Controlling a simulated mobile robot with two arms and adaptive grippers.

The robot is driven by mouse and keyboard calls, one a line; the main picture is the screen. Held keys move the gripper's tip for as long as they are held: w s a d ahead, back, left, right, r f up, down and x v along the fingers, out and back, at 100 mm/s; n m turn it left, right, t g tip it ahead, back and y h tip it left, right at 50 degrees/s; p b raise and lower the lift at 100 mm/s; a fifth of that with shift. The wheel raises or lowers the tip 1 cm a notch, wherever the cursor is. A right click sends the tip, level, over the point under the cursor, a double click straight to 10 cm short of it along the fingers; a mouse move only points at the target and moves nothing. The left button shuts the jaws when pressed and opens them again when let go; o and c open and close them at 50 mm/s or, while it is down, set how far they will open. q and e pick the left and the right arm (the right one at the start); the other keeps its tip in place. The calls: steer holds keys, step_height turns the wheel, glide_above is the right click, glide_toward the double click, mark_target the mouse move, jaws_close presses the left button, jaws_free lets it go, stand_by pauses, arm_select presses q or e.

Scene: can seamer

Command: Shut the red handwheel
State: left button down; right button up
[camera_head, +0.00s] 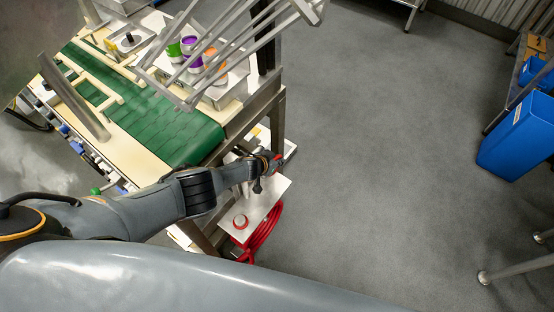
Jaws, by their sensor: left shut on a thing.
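My left arm comes in from the left and reaches across to the lower front corner of the conveyor machine. Its gripper (271,165) is small in view, at the machine's leg above a pale box. A small red part, which looks like the red handwheel (278,158), shows right at the fingertips. The gripper is shut on it and hides most of it, so I cannot tell how far it is turned. My right gripper is not in view.
The pale box (262,204) below has a red-rimmed round knob (240,221), with a coiled red hose (265,232) beside it. A green conveyor belt (170,125) and several coloured cans (190,47) are above. A blue bin (517,138) stands right; the floor between is clear.

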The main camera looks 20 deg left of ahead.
arm_select(q)
steer(key=c, duration=1.6)
jaws_free()
steer(key=shift+w+a+r, duration=0.1)
steer(key=shift+w+r, duration=0.45)
steer(key=shift+r, duration=0.5)
steer(key=shift+s+r, duration=0.2)
steer(key=shift+s, duration=0.35)
steer(key=shift+r, duration=3.7)
